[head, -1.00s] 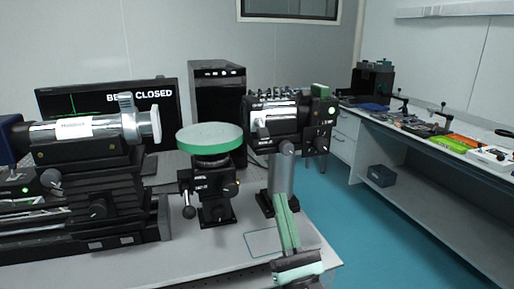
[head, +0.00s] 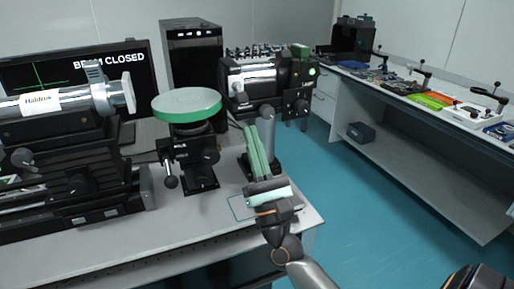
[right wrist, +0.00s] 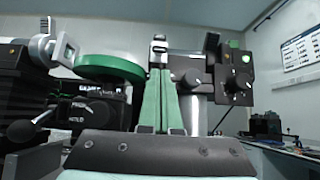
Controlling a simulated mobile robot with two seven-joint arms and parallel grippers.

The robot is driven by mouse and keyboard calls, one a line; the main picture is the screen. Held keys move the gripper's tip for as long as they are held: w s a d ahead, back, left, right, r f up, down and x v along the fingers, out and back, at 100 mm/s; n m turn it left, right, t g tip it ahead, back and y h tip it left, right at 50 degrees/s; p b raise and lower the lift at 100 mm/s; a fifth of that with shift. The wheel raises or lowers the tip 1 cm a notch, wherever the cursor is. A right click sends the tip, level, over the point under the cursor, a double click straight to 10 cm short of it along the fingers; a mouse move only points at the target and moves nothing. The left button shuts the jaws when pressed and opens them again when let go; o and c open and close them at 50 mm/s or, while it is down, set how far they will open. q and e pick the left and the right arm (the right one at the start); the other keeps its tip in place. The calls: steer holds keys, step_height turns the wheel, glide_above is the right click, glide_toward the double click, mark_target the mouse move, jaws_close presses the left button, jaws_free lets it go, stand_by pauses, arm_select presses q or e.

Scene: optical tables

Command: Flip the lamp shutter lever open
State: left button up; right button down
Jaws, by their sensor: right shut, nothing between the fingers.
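A silver lamp tube (head: 55,101) with a white name label lies on black mounts at the left of the bench. A grey ribbed upright piece (head: 95,72), which looks like the shutter lever, stands on it near its pale front end. The monitor (head: 142,78) behind reads "BEAM CLOSED". In the right wrist view the tube's end shows at upper left, with a grey upright piece (right wrist: 46,26). My right gripper (head: 252,130) has pale green fingers, shut and empty, in front of the black device, well right of the lamp. My left gripper is out of view.
A green-topped round stage (head: 187,104) on a black mount stands between the lamp and my right gripper. A black-and-silver device (head: 255,85) with knobs is behind the gripper. A side bench (head: 420,125) with tools stands right, across open blue floor.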

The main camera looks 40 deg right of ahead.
mark_target(242, 98)
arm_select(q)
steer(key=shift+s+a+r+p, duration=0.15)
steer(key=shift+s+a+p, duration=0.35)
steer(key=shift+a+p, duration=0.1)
arm_select(e)
steer(key=x, duration=0.4)
steer(key=shift+w+r, duration=0.15)
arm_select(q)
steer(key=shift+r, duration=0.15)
arm_select(e)
steer(key=shift+r+p, duration=0.2)
steer(key=shift+p, duration=0.35)
steer(key=shift+g+p, duration=0.35)
steer(key=shift+g, duration=0.05)
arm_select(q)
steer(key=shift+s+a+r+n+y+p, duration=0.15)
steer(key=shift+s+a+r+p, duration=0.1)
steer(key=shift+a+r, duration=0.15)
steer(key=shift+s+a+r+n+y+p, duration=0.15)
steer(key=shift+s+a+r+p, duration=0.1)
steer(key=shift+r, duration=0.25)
arm_select(e)
steer(key=shift+s+r+g, duration=0.1)
steer(key=shift+s+g, duration=0.2)
